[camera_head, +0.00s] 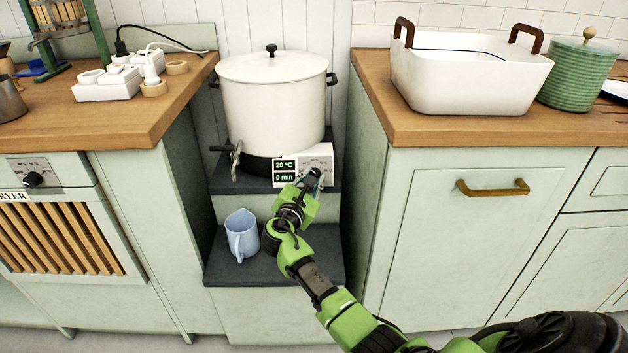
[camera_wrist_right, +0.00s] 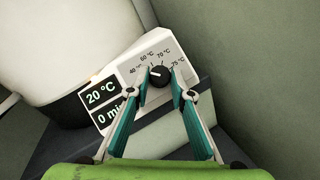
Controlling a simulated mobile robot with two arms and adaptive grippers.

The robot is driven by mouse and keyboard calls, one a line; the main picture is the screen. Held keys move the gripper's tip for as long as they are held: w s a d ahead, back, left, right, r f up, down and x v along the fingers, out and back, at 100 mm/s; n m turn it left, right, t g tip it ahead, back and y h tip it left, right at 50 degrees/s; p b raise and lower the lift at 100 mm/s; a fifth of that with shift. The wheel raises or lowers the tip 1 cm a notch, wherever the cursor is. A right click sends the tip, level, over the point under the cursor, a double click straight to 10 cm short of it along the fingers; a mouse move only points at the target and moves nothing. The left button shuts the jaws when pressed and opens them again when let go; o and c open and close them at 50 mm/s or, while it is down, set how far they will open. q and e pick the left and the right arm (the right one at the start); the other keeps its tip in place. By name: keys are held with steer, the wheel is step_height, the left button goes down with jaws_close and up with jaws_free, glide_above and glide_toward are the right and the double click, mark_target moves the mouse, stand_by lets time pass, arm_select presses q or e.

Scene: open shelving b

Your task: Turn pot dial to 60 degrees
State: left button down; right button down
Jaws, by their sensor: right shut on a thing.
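The large white pot (camera_head: 272,100) with a lid and a tap stands on the upper dark step between the counters. Its control box (camera_head: 318,156) sits at its lower right front, with displays reading 20 °C and 0 min. In the right wrist view, the black dial (camera_wrist_right: 159,76) is on the box face (camera_wrist_right: 130,72), with temperature marks from 40 upward around it. My right gripper (camera_head: 314,178) is at the box; in the wrist view its teal fingers (camera_wrist_right: 159,86) are closed on the dial from both sides. The dial's exact pointer angle is hard to read. My left gripper is out of view.
A light blue jug (camera_head: 242,234) stands on the lower dark step (camera_head: 270,276), left of my right arm. Wooden counters (camera_head: 150,108) flank the narrow alcove. The pot's metal tap (camera_head: 236,158) sticks out left of the box.

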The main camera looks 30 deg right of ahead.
steer(key=shift+w+a+r+m+g, duration=0.15)
steer(key=shift+m+g, duration=0.55)
steer(key=shift+m, duration=0.5)
steer(key=m+g, duration=0.2)
steer(key=m, duration=0.1)
steer(key=shift+r, duration=0.1)
steer(key=m+g, duration=0.1)
steer(key=m, duration=0.1)
steer(key=m+g+p, duration=0.1)
steer(key=m, duration=0.1)
steer(key=shift+w+r+m+g+y, duration=0.2)
steer(key=shift+m+g+y, duration=0.1)
steer(key=shift+m+g, duration=0.1)
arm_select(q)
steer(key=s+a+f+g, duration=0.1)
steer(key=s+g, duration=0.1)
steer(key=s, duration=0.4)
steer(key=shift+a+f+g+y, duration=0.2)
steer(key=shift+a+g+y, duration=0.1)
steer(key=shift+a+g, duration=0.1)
arm_select(e)
steer(key=shift+f, duration=0.1)
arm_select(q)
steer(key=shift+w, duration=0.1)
arm_select(e)
steer(key=shift+m, duration=0.3)
steer(key=c, duration=1.8)
jaws_free()
